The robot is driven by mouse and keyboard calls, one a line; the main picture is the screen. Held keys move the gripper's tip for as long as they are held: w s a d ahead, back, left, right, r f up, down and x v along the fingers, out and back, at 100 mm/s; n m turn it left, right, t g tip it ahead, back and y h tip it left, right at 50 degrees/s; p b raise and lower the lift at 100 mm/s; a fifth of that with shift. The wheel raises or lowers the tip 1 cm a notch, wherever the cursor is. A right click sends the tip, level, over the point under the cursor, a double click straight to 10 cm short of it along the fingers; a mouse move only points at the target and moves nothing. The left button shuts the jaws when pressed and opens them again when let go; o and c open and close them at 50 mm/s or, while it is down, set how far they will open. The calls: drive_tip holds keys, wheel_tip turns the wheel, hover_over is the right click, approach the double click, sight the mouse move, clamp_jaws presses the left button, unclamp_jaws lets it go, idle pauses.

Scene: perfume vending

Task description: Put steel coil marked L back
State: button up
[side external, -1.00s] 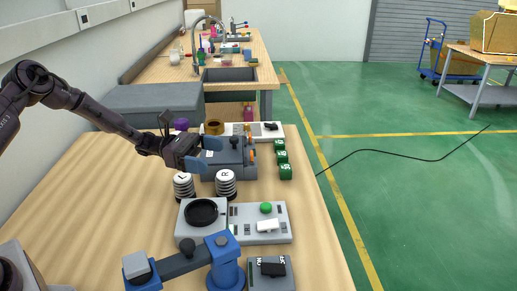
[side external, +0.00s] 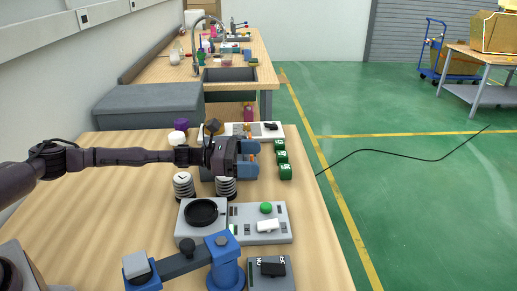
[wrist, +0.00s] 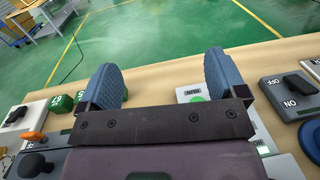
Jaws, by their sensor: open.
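The steel coil marked L (side external: 183,187) stands upright on the wooden table, left of the coil marked R (side external: 227,190). Coil R is partly covered by my gripper. Neither coil can be made out in the wrist view.
Green blocks (side external: 282,158) stand right of the grey machine (side external: 207,172). In front are a panel with a round black dish (side external: 201,212) and green button (side external: 266,207), a blue arm-like device (side external: 224,262) and an ON/OFF switch box (side external: 272,280).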

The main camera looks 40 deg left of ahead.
drive_tip(key=r+n+t+y, duration=0.1)
drive_tip(key=d+n+t+y, duration=0.1)
drive_tip(key=w+r+t+y, duration=0.1)
drive_tip(key=shift+w+d+r+n, duration=0.1)
drive_tip(key=shift+d+r+n, duration=0.2)
drive_tip(key=shift+n, duration=0.1)
drive_tip(key=shift+y, duration=0.3)
